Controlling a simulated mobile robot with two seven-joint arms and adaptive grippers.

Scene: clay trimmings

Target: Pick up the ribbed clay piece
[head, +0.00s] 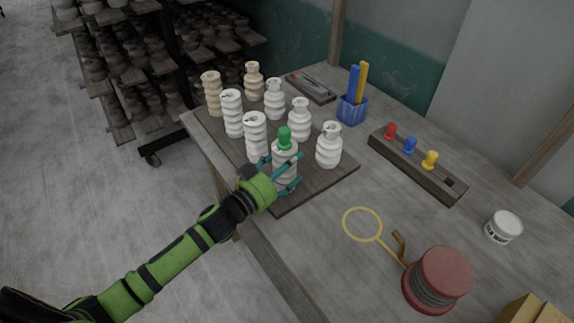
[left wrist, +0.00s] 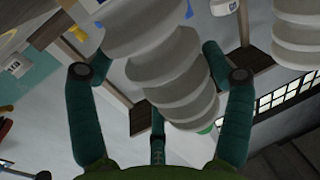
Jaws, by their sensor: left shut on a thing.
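The ribbed clay piece (head: 284,152) is white, with stacked rings and a green knob (head: 284,136) on its top. It is upright at the front of the dark board (head: 335,174). My left gripper (head: 288,172) has its teal fingers around its sides and is shut on it. In the left wrist view the ribbed clay piece (left wrist: 165,65) fills the space between the fingers of my left gripper (left wrist: 160,95). Its base is partly hidden by the fingers in the head view, so I cannot tell whether it touches the board. My right gripper is not in view.
Several other ribbed pieces stand close by, including a white one (head: 255,135) to the left and a jug-like one (head: 329,146) to the right. A peg block (head: 412,168), blue cup (head: 350,111), yellow ring (head: 362,224) and red-topped spool (head: 440,278) lie further right.

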